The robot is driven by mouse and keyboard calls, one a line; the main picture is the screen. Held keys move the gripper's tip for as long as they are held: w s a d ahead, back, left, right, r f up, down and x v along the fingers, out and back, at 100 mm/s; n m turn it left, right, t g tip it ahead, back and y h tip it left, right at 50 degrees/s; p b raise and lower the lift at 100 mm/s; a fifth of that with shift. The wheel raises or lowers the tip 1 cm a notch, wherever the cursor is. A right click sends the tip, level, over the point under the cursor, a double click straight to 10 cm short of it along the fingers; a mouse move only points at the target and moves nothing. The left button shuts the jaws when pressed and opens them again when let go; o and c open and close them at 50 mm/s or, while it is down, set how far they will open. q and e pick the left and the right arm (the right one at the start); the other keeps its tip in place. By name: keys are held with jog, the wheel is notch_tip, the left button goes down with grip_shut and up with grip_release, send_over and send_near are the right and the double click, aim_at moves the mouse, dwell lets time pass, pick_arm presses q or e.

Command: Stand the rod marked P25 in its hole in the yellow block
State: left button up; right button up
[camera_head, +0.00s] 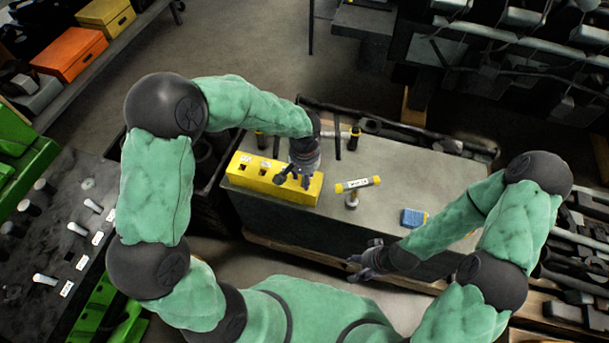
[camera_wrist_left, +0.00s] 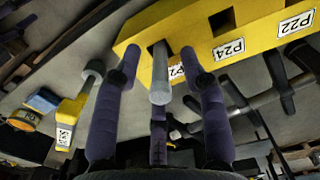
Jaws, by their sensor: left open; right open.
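The yellow block (camera_head: 240,178) lies on the grey bench; its labels P24 and P22 read in the wrist view (camera_wrist_left: 262,22). A plain grey rod (camera_wrist_left: 160,85) stands in the block's end hole (camera_wrist_left: 152,50). The label beside that hole (camera_wrist_left: 176,72) is partly hidden, and no marking shows on the rod. My left gripper (camera_head: 293,180) is over the block's right end. It is open, its fingers (camera_wrist_left: 165,85) around the rod but apart from it. My right gripper (camera_head: 360,265) is open and empty off the bench's front edge.
A yellow labelled bar with a grey pin (camera_head: 357,184) is right of the block. A blue sponge-like piece (camera_head: 413,217) lies farther right. Labelled pale pegs (camera_head: 45,279) are on the left bench. The grey bench's middle is mostly clear.

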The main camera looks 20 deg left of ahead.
pick_arm(q)
notch_tip(320, 180, up, 12)
jog(key=shift+f, duration=0.1)
dwell(0.4)
jog(key=shift+s, duration=0.1)
pick_arm(e)
jog(key=shift+s, duration=0.1)
